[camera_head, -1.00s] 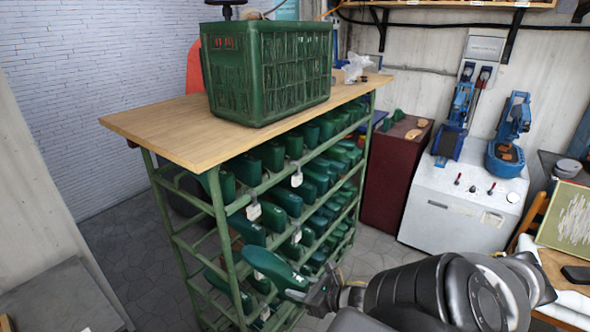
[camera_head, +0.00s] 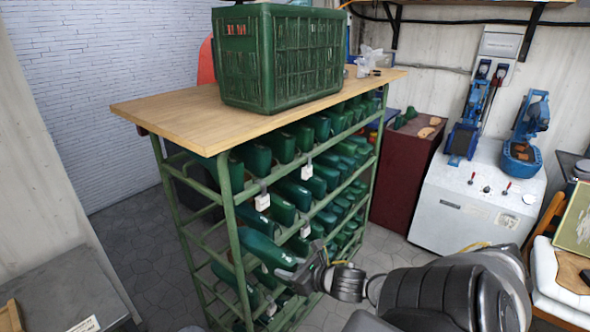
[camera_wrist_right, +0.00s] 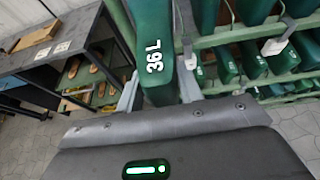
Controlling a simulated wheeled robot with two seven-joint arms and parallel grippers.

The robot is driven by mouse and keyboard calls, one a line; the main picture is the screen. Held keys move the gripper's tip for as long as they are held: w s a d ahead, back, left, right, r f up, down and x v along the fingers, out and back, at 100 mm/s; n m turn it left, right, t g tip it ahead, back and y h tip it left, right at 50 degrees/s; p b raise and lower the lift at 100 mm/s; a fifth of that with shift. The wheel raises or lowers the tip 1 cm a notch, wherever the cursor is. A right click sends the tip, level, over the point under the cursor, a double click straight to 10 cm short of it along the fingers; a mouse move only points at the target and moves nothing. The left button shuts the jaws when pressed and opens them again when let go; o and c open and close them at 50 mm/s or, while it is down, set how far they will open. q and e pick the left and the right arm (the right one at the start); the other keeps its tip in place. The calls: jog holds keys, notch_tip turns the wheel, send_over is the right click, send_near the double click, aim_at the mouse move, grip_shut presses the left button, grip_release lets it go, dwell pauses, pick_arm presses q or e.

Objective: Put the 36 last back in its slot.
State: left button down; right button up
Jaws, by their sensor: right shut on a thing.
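The 36 last is a dark green foot form (camera_head: 266,250) with "36 L" in white on it, readable in the right wrist view (camera_wrist_right: 150,35). My right gripper (camera_head: 308,270) is shut on its near end, with one finger on each side in the wrist view (camera_wrist_right: 158,88). The last lies roughly level at the front of the green rack (camera_head: 232,215), near its left corner post. I cannot tell whether it rests on a rail. My left gripper is not in view.
Several green lasts (camera_head: 284,208) fill the rack's tiers close by, with white tags (camera_head: 262,201) hanging from the rails. A green crate (camera_head: 280,60) stands on the wooden top (camera_head: 170,112). A white machine (camera_head: 470,205) stands at right.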

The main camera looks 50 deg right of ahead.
aim_at(267, 253)
jog(key=shift+w+b, duration=0.8)
jog(key=shift+w, duration=1.75)
jog(key=shift+w+d+r, duration=0.1)
jog(key=shift+w, duration=1.45)
jog(key=shift+w+d, duration=0.1)
jog(key=shift+w, duration=5)
jog(key=shift+d+r, duration=0.1)
jog(key=shift+r, duration=0.1)
jog(key=shift+f+b, duration=0.6)
jog(key=shift+b, duration=0.3)
jog(key=shift+s+f+b, duration=0.2)
jog(key=shift+f+b, duration=0.15)
jog(key=shift+b, duration=0.05)
jog(key=shift+f, duration=0.5)
